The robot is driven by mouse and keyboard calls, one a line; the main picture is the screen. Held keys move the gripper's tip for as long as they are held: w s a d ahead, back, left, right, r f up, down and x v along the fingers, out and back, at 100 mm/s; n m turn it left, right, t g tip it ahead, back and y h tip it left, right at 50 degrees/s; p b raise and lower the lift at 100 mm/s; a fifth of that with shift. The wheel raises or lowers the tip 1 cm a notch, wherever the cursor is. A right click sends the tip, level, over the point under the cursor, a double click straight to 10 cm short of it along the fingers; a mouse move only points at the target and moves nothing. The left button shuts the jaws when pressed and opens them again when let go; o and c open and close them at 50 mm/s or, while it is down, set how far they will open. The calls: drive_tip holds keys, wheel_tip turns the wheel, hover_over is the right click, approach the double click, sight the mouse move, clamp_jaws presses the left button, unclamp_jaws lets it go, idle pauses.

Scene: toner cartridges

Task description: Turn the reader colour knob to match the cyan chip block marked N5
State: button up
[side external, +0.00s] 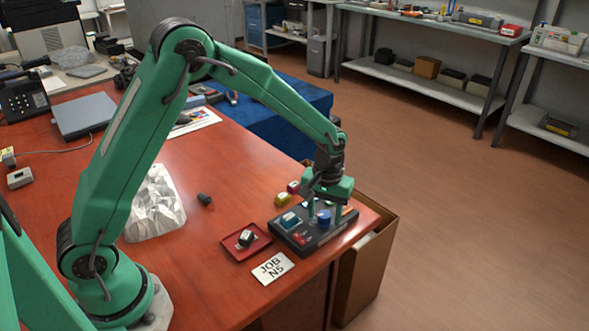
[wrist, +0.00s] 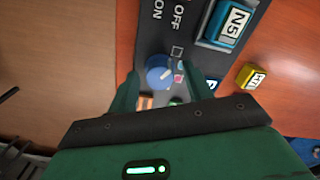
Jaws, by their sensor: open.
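The dark reader (side external: 314,241) sits near the table's right edge. Its blue colour knob (wrist: 160,72) has a pale pointer line; small marks, one pink and one light blue, lie just right of it in the wrist view. The cyan chip block marked N5 (wrist: 228,22) sits in a socket on the reader and also shows in the side view (side external: 289,220). My gripper (wrist: 164,80) is open, with one finger on each side of the knob. I cannot tell whether the fingers touch it. In the side view my gripper (side external: 323,212) points down over the reader.
A white card (side external: 272,268) reading "JOB N5" lies in front of the reader. A red tray (side external: 232,253) holds a dark-and-white block. A yellow block (side external: 283,199) and a red-pink block (side external: 293,187) sit behind the reader. A cardboard box (side external: 362,270) stands beside the table edge.

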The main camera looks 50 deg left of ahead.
drive_tip(key=c, duration=1)
drive_tip(key=shift+m, duration=0.4)
drive_tip(key=m, duration=0.3)
drive_tip(key=shift+m, duration=2)
drive_tip(key=o, duration=1)
drive_tip(key=shift+r, duration=0.15)
